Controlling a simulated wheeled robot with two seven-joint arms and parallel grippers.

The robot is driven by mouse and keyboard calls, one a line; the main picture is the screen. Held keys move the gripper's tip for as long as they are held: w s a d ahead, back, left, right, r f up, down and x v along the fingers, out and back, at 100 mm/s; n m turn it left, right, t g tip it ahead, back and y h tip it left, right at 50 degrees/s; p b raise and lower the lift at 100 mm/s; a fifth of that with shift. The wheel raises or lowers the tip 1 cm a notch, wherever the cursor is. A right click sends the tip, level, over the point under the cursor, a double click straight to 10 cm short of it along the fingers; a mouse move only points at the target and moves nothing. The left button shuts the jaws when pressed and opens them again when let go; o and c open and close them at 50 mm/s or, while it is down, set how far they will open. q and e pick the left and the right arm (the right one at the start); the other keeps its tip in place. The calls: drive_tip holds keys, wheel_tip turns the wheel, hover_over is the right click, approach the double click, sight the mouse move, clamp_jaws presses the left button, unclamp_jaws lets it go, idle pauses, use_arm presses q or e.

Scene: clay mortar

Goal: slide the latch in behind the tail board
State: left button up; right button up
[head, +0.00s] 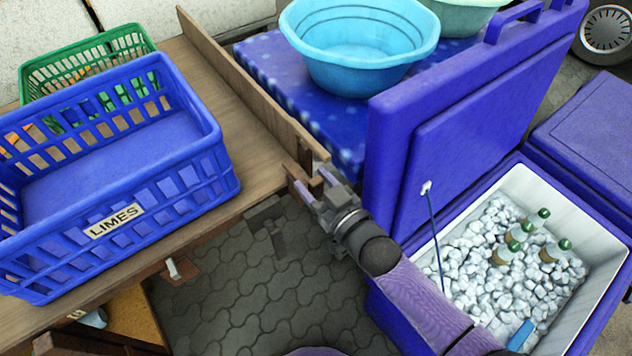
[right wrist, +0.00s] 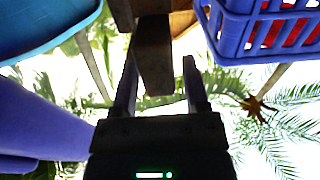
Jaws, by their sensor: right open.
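The tail board (head: 245,85) is a long thin wooden board standing on edge along the right side of the wooden table. A small brown wooden piece, which looks like the latch (head: 317,181), is at the board's near end. My right gripper (head: 312,187) is open there, its fingers pointing toward the board end. In the right wrist view a wooden bar (right wrist: 154,62) stands between the two spread fingers (right wrist: 160,75), with visible gaps at both sides. Whether the latch is behind the board is hidden. My left gripper is not in view.
A blue crate labelled LIMES (head: 115,222) and a green crate (head: 85,65) stand on the table (head: 215,75). A blue basin (head: 360,75) sits beyond the board. An open cooler (head: 590,212) with ice and bottles is at right. A grey bracket-like part (head: 265,215) shows below the table edge.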

clamp_jaws()
idle(1.3)
